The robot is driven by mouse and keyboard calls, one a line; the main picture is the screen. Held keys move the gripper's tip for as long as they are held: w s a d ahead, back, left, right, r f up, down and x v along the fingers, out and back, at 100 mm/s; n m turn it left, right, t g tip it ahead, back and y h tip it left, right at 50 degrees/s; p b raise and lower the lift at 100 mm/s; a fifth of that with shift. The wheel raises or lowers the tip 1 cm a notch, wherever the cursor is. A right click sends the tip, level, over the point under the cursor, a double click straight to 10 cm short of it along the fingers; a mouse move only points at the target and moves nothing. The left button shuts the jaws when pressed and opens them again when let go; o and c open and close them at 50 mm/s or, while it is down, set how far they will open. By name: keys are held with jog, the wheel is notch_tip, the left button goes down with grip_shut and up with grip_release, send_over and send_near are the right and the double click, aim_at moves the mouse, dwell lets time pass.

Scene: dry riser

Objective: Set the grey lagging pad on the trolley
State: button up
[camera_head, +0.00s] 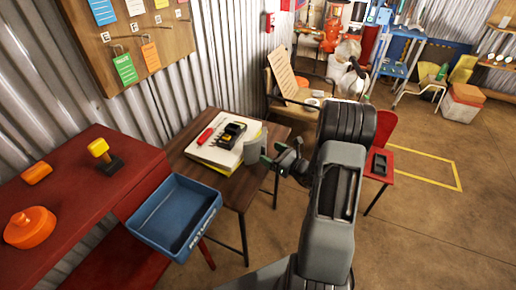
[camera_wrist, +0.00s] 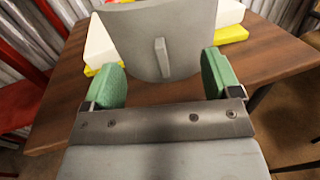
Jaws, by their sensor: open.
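The grey lagging pad (camera_head: 253,146) is a curved grey sheet with a short raised rib, standing upright at the right side of a small dark wooden table. In the wrist view the pad (camera_wrist: 160,32) fills the top middle, its rib facing me. My gripper (camera_wrist: 161,80) is open, its green-padded fingers spread wide on either side of the rib. I cannot tell if they touch the pad. In the head view my gripper (camera_head: 276,158) is close to the pad's right side. A red two-level unit (camera_head: 85,178) at the left may be the trolley; I cannot tell for sure.
A blue bin (camera_head: 175,215) stands in front. Orange items (camera_head: 30,228) and a yellow-topped tool (camera_head: 100,150) occupy the red unit.

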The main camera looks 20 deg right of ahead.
aim_at(265, 150)
jog(key=shift+x, duration=1.65)
jog(key=shift+c, duration=0.2)
grip_shut()
